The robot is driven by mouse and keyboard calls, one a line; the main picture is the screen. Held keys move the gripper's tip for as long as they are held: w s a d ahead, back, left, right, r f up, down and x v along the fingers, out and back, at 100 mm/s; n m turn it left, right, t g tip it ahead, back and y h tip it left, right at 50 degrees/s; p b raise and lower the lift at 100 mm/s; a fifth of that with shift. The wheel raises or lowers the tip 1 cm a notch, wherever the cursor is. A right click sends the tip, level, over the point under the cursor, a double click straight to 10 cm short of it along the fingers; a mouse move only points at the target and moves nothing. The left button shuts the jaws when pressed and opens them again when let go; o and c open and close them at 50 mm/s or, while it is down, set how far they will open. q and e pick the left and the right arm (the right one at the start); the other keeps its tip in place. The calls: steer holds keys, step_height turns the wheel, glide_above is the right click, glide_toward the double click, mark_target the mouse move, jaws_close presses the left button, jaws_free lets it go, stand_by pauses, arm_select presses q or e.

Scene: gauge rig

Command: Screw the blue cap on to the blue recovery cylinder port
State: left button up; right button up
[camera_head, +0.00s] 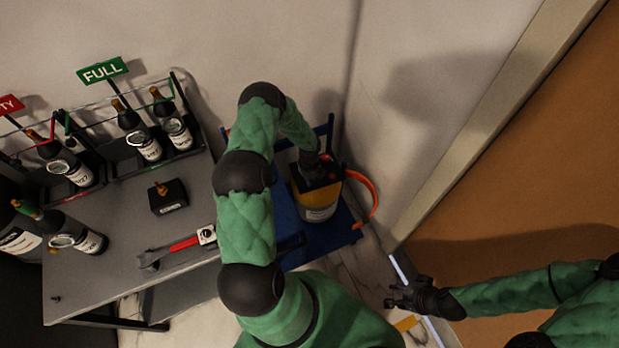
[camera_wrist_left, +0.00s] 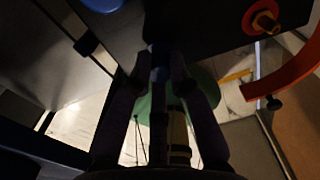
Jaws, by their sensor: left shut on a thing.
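The recovery cylinder (camera_head: 318,205), yellow and grey with a dark block on top, stands on a blue cart. My left gripper (camera_head: 314,166) reaches down to its dark top from above. In the left wrist view, my left gripper (camera_wrist_left: 160,70) is shut on a small blue piece (camera_wrist_left: 160,74), which looks like the blue cap. The fingers hide much of it, and I cannot tell whether it touches a port. A red and yellow fitting (camera_wrist_left: 262,18) sits on the dark block at upper right. My right gripper (camera_head: 405,297) looks open and empty, well away at lower right.
An orange hose (camera_head: 365,196) curves beside the cylinder. The blue cart (camera_head: 343,229) stands against the wall. The grey table (camera_head: 100,285) at left holds a red-handled wrench (camera_head: 180,245), a small black block (camera_head: 168,197) and several dark bottles in racks. An orange-brown panel fills the right.

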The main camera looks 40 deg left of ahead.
arm_select(q)
steer(key=shift+m, duration=0.3)
steer(key=m+p, duration=0.1)
steer(key=m, duration=0.3)
steer(key=shift+m, duration=0.5)
steer(key=shift+r+m+p, duration=0.1)
steer(key=shift+m+p, duration=0.4)
steer(key=shift+m, duration=0.6)
steer(key=m, duration=0.3)
steer(key=o, duration=0.6)
